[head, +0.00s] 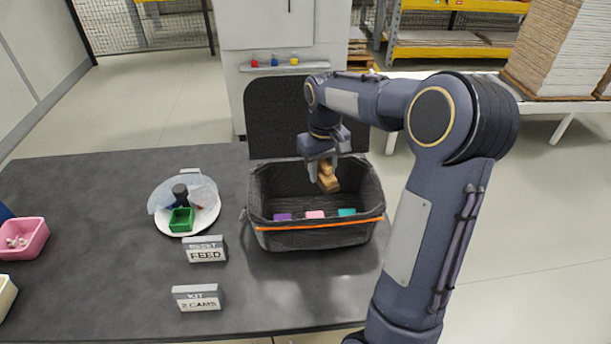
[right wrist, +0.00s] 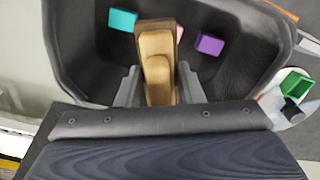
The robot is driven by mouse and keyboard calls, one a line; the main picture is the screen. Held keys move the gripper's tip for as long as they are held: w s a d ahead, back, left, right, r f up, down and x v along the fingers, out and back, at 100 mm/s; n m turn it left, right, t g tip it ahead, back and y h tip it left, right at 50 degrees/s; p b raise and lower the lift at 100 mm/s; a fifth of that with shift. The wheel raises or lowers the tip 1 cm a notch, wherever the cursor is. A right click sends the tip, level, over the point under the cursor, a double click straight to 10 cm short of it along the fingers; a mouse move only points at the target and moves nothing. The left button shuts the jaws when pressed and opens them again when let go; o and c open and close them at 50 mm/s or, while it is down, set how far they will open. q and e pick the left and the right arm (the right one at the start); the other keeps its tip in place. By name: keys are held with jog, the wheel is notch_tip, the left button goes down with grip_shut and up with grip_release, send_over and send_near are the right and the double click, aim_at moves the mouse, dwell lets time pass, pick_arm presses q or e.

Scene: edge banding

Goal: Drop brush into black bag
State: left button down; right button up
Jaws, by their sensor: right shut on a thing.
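The black bag (head: 315,238) stands open on the dark table, with its lid raised at the back and an orange stripe along its front. The brush (head: 327,182) is a tan wooden piece held over the bag's opening. My right gripper (head: 322,168) is shut on it. In the right wrist view, the brush (right wrist: 157,65) sits between the two grey fingers (right wrist: 158,85), with the black bag's interior (right wrist: 215,90) around and beneath it. The brush's underside is hidden, and I cannot tell whether it touches the bag. My left gripper is not in view.
Purple, pink and teal blocks (head: 346,212) lie inside the bag near its front wall. Left of the bag is a white plate (head: 205,219) with a green box (head: 181,220). Two label signs (head: 206,249) stand in front. A pink bin (head: 33,236) is at far left.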

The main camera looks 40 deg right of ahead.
jog(key=o, duration=1)
jog(key=shift+r, duration=0.15)
notch_tip(320, 180, up, 8)
jog(key=shift+f, duration=0.2)
jog(key=shift+s+a+r, duration=0.15)
jog(key=shift+s+a, duration=0.1)
jog(key=shift+s, duration=0.1)
jog(key=s+a+f+t+y, duration=0.1)
jog(key=s+a+f+t, duration=0.1)
jog(key=s+a, duration=0.3)
jog(key=s+a+f+t+y, duration=0.1)
jog(key=s+a, duration=0.5)
jog(key=s, duration=0.3)
jog(key=s+a+f+t+y, duration=0.1)
jog(key=s+a+f+t, duration=0.1)
jog(key=s+a, duration=0.4)
jog(key=shift+s+f+t+y, duration=0.3)
jog(key=shift+s+f+y, duration=0.05)
jog(key=shift+s+y, duration=0.05)
